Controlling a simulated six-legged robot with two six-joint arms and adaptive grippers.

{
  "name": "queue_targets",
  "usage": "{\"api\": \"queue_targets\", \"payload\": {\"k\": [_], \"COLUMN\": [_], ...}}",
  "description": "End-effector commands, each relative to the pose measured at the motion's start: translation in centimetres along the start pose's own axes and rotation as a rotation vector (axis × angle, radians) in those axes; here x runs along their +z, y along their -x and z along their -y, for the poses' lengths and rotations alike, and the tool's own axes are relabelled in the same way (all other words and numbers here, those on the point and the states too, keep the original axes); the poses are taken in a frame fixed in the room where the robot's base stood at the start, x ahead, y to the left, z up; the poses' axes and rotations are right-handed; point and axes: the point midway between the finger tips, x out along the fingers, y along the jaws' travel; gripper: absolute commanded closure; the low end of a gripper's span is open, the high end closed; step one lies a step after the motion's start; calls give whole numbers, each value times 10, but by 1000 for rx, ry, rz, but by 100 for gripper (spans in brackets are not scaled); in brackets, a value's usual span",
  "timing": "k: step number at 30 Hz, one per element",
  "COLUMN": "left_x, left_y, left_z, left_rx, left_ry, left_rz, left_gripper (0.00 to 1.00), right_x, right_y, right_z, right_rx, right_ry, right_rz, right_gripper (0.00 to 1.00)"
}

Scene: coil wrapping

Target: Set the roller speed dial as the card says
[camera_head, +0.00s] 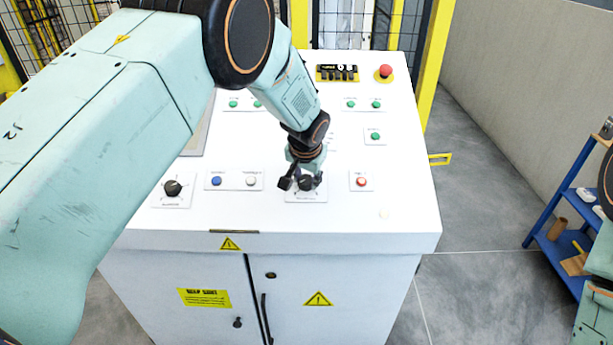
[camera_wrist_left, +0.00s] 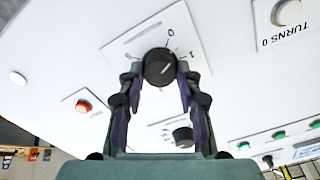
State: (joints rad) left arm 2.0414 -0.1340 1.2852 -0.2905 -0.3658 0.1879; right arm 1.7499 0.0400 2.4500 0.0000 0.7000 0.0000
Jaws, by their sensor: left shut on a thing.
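A black dial (camera_head: 306,184) on a white plate sits near the front middle of the white control panel (camera_head: 405,190). My left gripper (camera_head: 302,181) is shut on this dial from above. In the left wrist view the dial (camera_wrist_left: 159,67) is between my two fingers, with a 0 and a 1 printed beside it. A pale mark shows on its face. A second dial (camera_head: 172,188) is free at the panel's left. Another black dial (camera_wrist_left: 183,137) shows between my fingers in the left wrist view.
A red button (camera_head: 361,181) is right of the gripped dial; blue (camera_head: 216,181) and white (camera_head: 251,181) buttons are left. A red emergency knob (camera_head: 385,71) and green buttons (camera_head: 375,136) are farther back. A blue shelf (camera_head: 565,225) stands on the right.

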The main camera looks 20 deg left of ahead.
Motion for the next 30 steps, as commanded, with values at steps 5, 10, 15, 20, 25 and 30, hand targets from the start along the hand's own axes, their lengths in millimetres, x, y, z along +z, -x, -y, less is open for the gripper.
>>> {"api": "queue_targets", "payload": {"k": [5, 10, 15, 20, 25, 30], "left_x": [-1, -1, 0, 0, -1, -2], "left_y": [0, 0, 0, 0, 2, 22], "left_z": [0, 0, 0, 0, 0, 0], "left_rx": [0, 0, 0, 0, 0, -1], "left_ry": [0, 0, 0, 0, 0, 0], "left_rz": [-1, -1, -1, -1, -1, -3], "left_gripper": [97, 56, 43, 43, 43, 43], "right_x": [0, 0, 0, 0, 0, 0], "right_y": [0, 0, 0, 0, 0, 0], "right_z": [0, 0, 0, 0, 0, 0], "right_rx": [0, 0, 0, 0, 0, 0], "right_ry": [0, 0, 0, 0, 0, 0], "right_rz": [0, 0, 0, 0, 0, 0], "right_gripper": [60, 60, 60, 60, 60, 60]}}
